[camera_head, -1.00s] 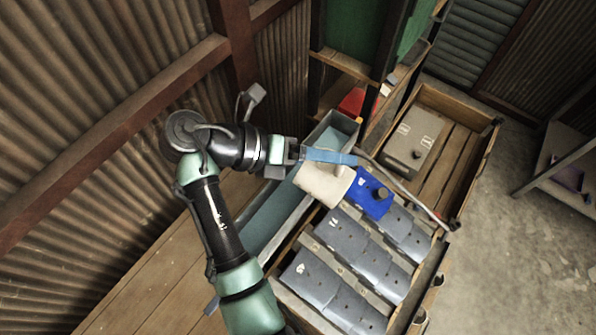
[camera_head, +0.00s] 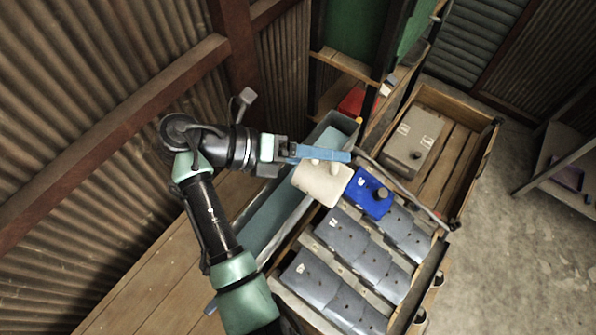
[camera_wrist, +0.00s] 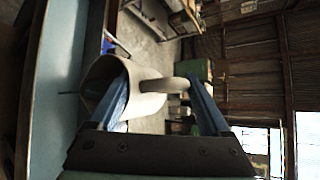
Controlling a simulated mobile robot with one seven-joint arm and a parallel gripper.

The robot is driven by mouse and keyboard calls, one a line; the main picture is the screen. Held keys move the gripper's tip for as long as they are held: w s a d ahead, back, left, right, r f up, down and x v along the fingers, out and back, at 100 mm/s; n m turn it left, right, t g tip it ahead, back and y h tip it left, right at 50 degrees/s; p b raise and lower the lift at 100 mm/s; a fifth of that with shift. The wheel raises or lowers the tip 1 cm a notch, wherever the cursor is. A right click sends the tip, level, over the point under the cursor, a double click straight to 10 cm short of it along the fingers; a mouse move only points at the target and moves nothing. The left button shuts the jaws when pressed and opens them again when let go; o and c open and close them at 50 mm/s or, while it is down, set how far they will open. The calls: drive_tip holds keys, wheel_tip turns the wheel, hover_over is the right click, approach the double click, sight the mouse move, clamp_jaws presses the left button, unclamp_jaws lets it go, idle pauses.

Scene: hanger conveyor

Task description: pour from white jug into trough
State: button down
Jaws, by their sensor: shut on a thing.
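The white jug (camera_head: 322,184) is cream-white and held over the right side of the trough, tilted. My gripper (camera_head: 335,155), with blue fingers, is shut on the jug at its upper side. In the wrist view, the jug (camera_wrist: 146,103) lies on its side with its round mouth towards the left. Its handle (camera_wrist: 172,85) sits between my two fingers (camera_wrist: 163,98). The trough (camera_head: 272,214) is a long blue-grey channel running diagonally below my arm. It fills the left of the wrist view (camera_wrist: 62,80). I cannot see any contents or flow from the jug.
A blue container (camera_head: 370,194) with a dark cap stands just right of the jug. Several grey hinged covers (camera_head: 352,240) line the bench beside the trough. A grey box (camera_head: 412,143) sits in a wooden crate (camera_head: 452,165). A corrugated wall (camera_head: 90,90) rises on the left.

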sight(333, 163)
drive_tip(key=shift+a, duration=0.1)
drive_tip(key=shift+w+a+n+h, duration=0.3)
drive_tip(key=shift+h, duration=0.3)
drive_tip(key=shift+s+d+r+m+t+y, duration=0.3)
drive_tip(key=shift+s+d+m+y, duration=0.3)
drive_tip(key=shift+d+y, duration=0.35)
drive_tip(key=shift+s+d+r+m+t+y, duration=0.25)
drive_tip(key=shift+s+d+m+y, duration=0.4)
drive_tip(key=shift+y, duration=0.4)
drive_tip(key=shift+w, duration=0.1)
drive_tip(key=d+t+y, duration=0.1)
drive_tip(key=y, duration=0.1)
drive_tip(key=s+d+m+t+y, duration=0.1)
drive_tip(key=y, duration=0.1)
drive_tip(key=shift+s+f, duration=0.2)
